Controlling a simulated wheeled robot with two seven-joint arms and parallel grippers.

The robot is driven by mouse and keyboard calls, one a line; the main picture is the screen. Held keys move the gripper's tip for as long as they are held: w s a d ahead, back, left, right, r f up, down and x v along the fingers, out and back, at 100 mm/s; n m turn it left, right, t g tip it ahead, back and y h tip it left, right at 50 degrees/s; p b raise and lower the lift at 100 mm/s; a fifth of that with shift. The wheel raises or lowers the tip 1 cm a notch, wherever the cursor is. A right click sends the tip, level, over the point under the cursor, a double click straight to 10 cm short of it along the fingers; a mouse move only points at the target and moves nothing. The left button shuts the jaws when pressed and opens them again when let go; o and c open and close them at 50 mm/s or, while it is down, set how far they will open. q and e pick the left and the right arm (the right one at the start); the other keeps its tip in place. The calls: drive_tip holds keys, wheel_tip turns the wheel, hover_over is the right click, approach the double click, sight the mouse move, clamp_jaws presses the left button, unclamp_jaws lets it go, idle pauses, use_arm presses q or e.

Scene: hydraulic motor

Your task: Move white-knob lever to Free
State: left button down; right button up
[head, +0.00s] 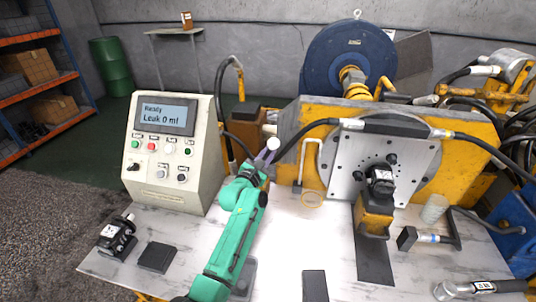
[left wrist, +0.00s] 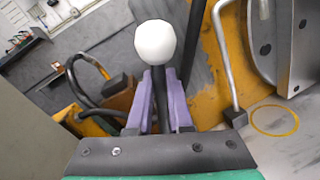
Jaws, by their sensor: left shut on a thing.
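The white-knob lever (head: 273,144) stands at the left end of the yellow machine, beside the control box. Its round white knob fills the upper middle of the left wrist view (left wrist: 155,42), with its dark shaft below. My left gripper (head: 266,157) reaches up from the front of the table. Its purple fingers (left wrist: 160,95) are shut on the shaft just under the knob. No "Free" mark can be read in either view. My right gripper is not in view.
The control box (head: 170,150) stands close to the left of my gripper; its screen reads "Ready, Leak 0 ml". A black hose (head: 305,140) and a thin white bent handle (head: 302,165) are to the right. The front table (head: 300,240) has bare room.

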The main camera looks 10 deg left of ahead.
use_arm(q)
drive_tip(key=shift+a+r+n, duration=0.25)
drive_tip(key=shift+a+n, duration=0.55)
drive_tip(key=shift+a, duration=0.15)
drive_tip(key=a+n+t+b, duration=0.1)
drive_tip(key=a+n+b, duration=0.1)
drive_tip(key=a+n, duration=0.5)
drive_tip(key=shift+a+f+n+t+y, duration=0.35)
drive_tip(key=shift+a+n+t+y, duration=0.05)
drive_tip(key=shift+a, duration=0.3)
drive_tip(key=c, duration=0.8)
unclamp_jaws()
drive_tip(key=shift+a, duration=0.1)
drive_tip(key=shift+c, duration=0.2)
drive_tip(key=shift+s, duration=0.1)
